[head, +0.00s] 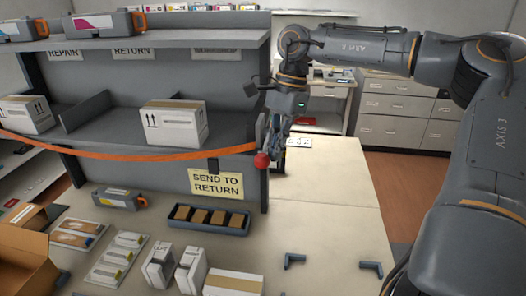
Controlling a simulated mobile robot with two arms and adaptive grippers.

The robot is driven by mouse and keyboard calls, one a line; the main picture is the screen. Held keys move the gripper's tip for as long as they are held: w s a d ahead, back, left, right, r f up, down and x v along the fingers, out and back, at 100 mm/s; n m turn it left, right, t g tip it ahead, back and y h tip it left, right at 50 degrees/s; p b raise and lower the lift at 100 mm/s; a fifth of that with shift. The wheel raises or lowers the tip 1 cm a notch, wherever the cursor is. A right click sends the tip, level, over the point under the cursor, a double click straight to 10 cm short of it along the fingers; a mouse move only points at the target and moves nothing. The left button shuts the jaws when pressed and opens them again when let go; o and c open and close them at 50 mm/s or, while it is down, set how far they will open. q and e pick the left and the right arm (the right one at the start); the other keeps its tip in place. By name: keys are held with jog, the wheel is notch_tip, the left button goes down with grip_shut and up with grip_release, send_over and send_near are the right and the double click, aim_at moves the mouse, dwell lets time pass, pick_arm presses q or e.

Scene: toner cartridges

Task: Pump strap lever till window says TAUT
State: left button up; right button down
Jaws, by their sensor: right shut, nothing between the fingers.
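An orange strap (130,155) runs across the front of the grey shelf unit and sags in the middle. Its right end meets a small dark fitting on the unit's right upright. A round red knob (262,160), likely the lever's end, shows at that upright. My right gripper (277,158) is shut and empty, pointing down right beside the knob. I cannot tell whether it touches the knob. The lever's body is mostly hidden behind the gripper. No window text can be read. My left gripper is out of view.
The shelf unit (235,90) holds two white boxes (175,122). Below are a "SEND TO RETURN" sign (216,184), a dark tray of brown blocks (208,219), a toner cartridge (118,199) and small boxes. The table (325,225) is mostly clear to the right, with two dark L-shaped pieces (294,260).

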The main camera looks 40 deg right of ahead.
jog(key=v, duration=1.2)
dwell(1.1)
jog(key=y+b, duration=0.1)
jog(key=y, duration=0.4)
send_near(261, 155)
jog(key=x, duration=0.5)
jog(key=shift+f, duration=0.1)
jog(key=shift+a+f+b, duration=0.4)
jog(key=shift+a+b, duration=0.1)
jog(key=shift+b, duration=0.05)
